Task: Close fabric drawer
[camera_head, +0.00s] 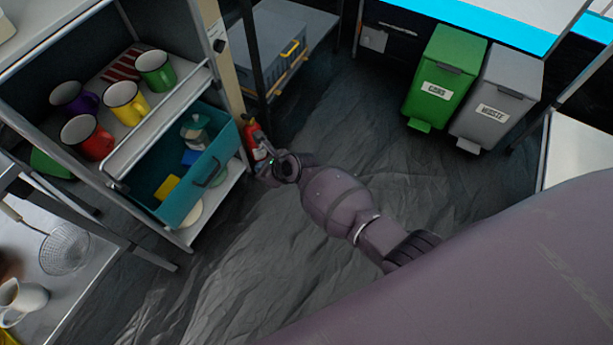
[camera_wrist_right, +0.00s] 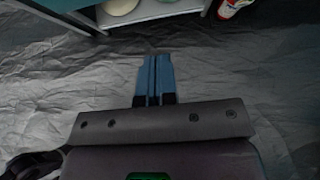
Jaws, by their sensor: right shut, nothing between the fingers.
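The teal fabric drawer (camera_head: 178,200) is pulled out of the shelf unit at the left in the head view. Its dark handle (camera_head: 211,172) is on the front face, and a moka pot (camera_head: 196,132), a yellow item and a blue item are inside. My right gripper (camera_wrist_right: 155,80) is shut and empty in the right wrist view, over bare floor, with a teal edge at the top left. In the head view my right arm reaches to just right of the drawer front, apart from it; its fingertips are hard to make out there. My left gripper is not in view.
Several mugs stand on the shelf (camera_head: 160,122) above the drawer. A red fire extinguisher (camera_head: 254,140) stands by the shelf post, close to my right wrist. Green (camera_head: 445,75) and grey (camera_head: 500,100) bins stand at the upper right. The grey floor (camera_head: 265,255) before the drawer is clear.

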